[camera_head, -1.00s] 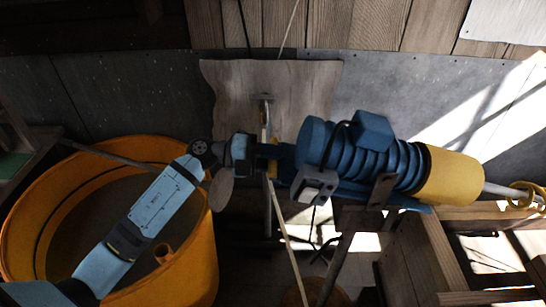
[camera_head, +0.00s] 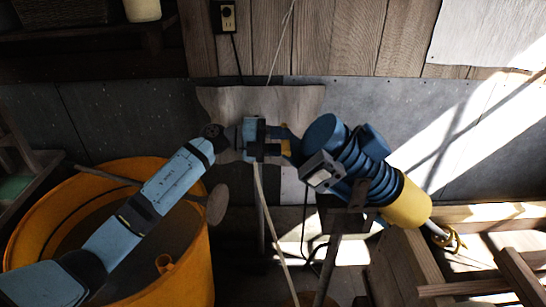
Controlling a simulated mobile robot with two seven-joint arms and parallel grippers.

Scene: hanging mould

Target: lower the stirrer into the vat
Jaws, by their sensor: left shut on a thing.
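The stirrer (camera_head: 372,170) has a ridged blue motor body, a yellow end (camera_head: 405,202) and a thin rod. It slants down to the right, held in a bracket on a stand (camera_head: 330,262). My left gripper (camera_head: 284,147) is shut on its upper left end; the contact is partly hidden. The orange vat (camera_head: 190,262) stands open at the left, under my left arm. The stirrer is to the right of the vat, not above it. My right gripper is out of view.
A pale rope (camera_head: 276,225) runs down past my left gripper. A wooden frame (camera_head: 395,265) stands at the lower right. A sheet-clad wall (camera_head: 370,105) closes the back.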

